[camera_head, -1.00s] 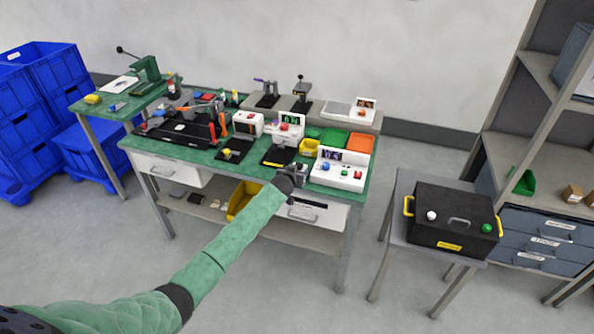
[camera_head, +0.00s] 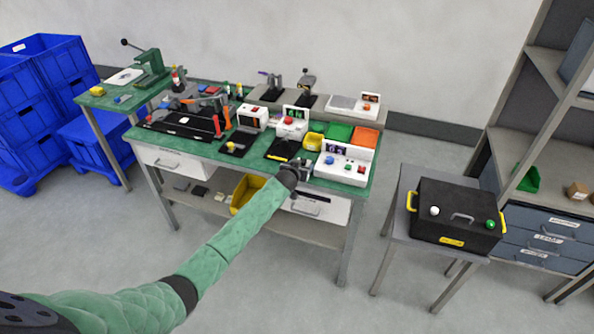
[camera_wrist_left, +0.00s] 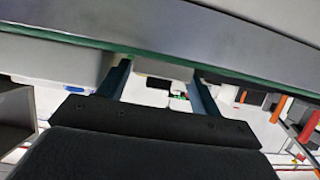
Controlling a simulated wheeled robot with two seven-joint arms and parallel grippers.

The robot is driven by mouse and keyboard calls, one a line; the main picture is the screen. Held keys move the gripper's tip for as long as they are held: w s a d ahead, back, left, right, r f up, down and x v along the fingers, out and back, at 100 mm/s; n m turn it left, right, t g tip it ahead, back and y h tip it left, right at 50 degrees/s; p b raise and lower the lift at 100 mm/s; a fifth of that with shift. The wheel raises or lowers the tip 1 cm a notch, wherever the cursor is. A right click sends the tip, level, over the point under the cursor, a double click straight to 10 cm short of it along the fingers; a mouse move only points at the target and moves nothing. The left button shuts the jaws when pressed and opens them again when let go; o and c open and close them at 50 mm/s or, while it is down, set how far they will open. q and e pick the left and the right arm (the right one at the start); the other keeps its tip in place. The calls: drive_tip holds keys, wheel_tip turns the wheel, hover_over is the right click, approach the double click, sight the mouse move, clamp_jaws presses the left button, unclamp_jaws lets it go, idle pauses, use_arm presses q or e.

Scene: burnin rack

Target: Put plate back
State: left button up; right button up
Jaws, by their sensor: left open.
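I cannot tell for sure which thing is the plate. A flat black plate (camera_head: 283,149) lies on the green bench top (camera_head: 208,154), just behind my left gripper. My left gripper (camera_head: 303,166) is at the bench's front edge, left of a white control box with coloured buttons (camera_head: 343,168). In the left wrist view my left gripper (camera_wrist_left: 161,82) has its two fingers wide apart, close to the green-edged bench. A pale thing shows beyond the fingers, but nothing is clearly held. My right gripper is not in view.
A black fixture (camera_head: 238,143), a dark tray (camera_head: 178,125) and green and orange bins (camera_head: 362,139) crowd the bench. A black box with yellow handles (camera_head: 455,213) stands on a side table at right. Floor between the tables is clear.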

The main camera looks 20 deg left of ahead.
use_arm(q)
drive_tip(key=shift+s, duration=0.45)
drive_tip(key=b+v, duration=0.3)
drive_tip(key=v, duration=0.7)
drive_tip(key=s+d+f+g, duration=0.1)
drive_tip(key=s+f+g, duration=0.1)
drive_tip(key=s+f, duration=0.7)
drive_tip(key=s+f+g, duration=0.2)
drive_tip(key=s+f, duration=0.4)
drive_tip(key=f, duration=0.6)
drive_tip(key=s+d+f+g, duration=0.1)
drive_tip(key=s+f+g, duration=0.1)
drive_tip(key=s+f, duration=0.7)
drive_tip(key=s+d+f+g, duration=0.1)
drive_tip(key=s+f, duration=0.7)
drive_tip(key=s, duration=0.3)
drive_tip(key=s+d+f+m+g, duration=0.1)
drive_tip(key=s+d+f+g, duration=0.1)
drive_tip(key=s+f, duration=0.6)
drive_tip(key=s+d+f+g, duration=0.2)
drive_tip(key=s+f, duration=0.6)
drive_tip(key=s, duration=0.8)
drive_tip(key=shift+f+m, duration=0.3)
drive_tip(key=shift+m, duration=0.1)
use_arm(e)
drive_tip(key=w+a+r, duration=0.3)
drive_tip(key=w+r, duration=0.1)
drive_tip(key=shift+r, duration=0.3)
use_arm(q)
drive_tip(key=shift+s, duration=0.15)
